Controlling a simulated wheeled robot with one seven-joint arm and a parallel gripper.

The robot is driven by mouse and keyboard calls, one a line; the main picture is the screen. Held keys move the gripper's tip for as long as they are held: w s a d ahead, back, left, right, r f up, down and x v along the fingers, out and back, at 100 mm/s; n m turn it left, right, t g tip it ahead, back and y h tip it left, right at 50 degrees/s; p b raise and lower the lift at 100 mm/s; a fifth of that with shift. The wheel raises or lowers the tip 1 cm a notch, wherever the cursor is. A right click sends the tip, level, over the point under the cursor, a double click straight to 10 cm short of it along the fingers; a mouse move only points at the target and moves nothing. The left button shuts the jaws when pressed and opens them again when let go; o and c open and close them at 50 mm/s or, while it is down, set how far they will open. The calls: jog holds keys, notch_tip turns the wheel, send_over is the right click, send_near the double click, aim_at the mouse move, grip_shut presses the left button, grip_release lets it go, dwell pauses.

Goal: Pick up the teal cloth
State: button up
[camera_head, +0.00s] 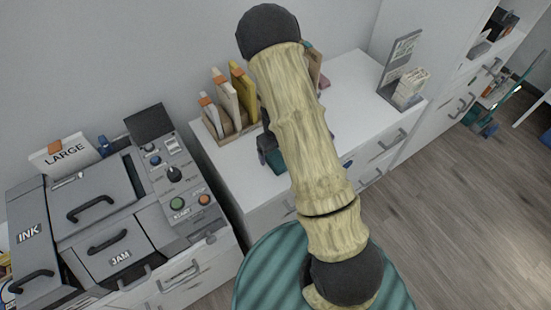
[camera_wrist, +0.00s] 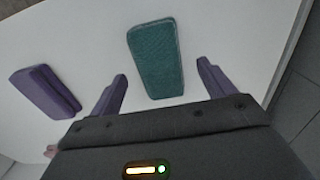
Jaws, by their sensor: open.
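The teal cloth (camera_wrist: 155,57) is a folded, textured rectangular pad lying on the white surface in the wrist view. My gripper (camera_wrist: 162,68) has two purple fingers, spread apart with nothing held between them. In the picture, the cloth shows between and beyond the fingertips, with one finger to its left and one to its right. I cannot tell the height of the fingers above the surface. In the head view my arm hides most of the area around the gripper, and the cloth cannot be made out clearly.
A purple folded pad (camera_wrist: 45,90) lies left of the cloth. On the white cabinet top (camera_head: 345,95) stand a file organizer (camera_head: 232,118) and a grey sign holder (camera_head: 400,60). A grey machine (camera_head: 110,215) stands at left. The cabinet top has bare room at right.

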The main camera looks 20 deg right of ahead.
notch_tip(320, 180, down, 2)
jog(key=shift+f, duration=0.25)
jog(key=shift+c, duration=0.2)
jog(key=c, duration=1)
